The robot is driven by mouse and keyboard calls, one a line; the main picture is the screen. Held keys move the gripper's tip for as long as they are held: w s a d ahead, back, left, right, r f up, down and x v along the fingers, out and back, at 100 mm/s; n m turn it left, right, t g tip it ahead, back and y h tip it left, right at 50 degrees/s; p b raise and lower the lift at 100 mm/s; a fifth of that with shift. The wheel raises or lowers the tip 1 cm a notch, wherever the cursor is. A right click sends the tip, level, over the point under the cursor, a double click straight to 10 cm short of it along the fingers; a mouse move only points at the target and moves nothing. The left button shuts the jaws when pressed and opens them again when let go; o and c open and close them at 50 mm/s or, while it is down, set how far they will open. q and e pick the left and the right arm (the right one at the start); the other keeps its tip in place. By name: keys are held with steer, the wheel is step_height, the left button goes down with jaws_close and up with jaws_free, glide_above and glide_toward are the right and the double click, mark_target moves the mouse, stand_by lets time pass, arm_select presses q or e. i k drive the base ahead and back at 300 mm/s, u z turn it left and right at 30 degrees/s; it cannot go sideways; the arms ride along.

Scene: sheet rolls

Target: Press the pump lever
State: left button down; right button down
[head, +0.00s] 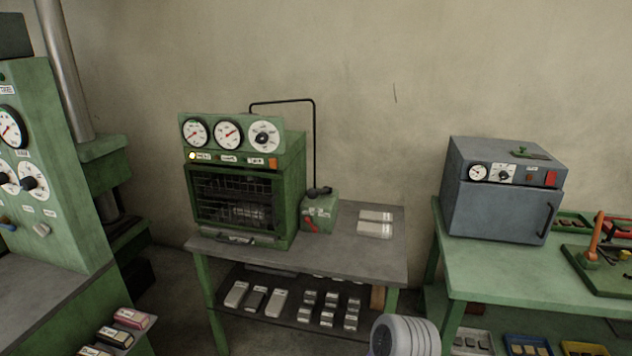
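A small green pump box (320,211) stands on the grey bench, against the right side of the green machine with gauges (243,180). A short red lever (310,225) sits on its front, slanting. A black fitting (319,191) is on its top, and a thin black pipe (314,140) rises from there and bends over to the machine. I cannot tell for sure which part is the pump lever.
The grey bench (385,262) has two pale slabs (375,224) right of the pump box. Its lower shelf holds several small blocks. A grey oven (500,195) stands on a green table (500,275) at right. A green gauge cabinet (45,190) stands at left.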

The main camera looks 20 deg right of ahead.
mark_target(312, 194)
steer(key=z, duration=0.35)
steer(key=i, duration=1.05)
steer(key=u, duration=0.1)
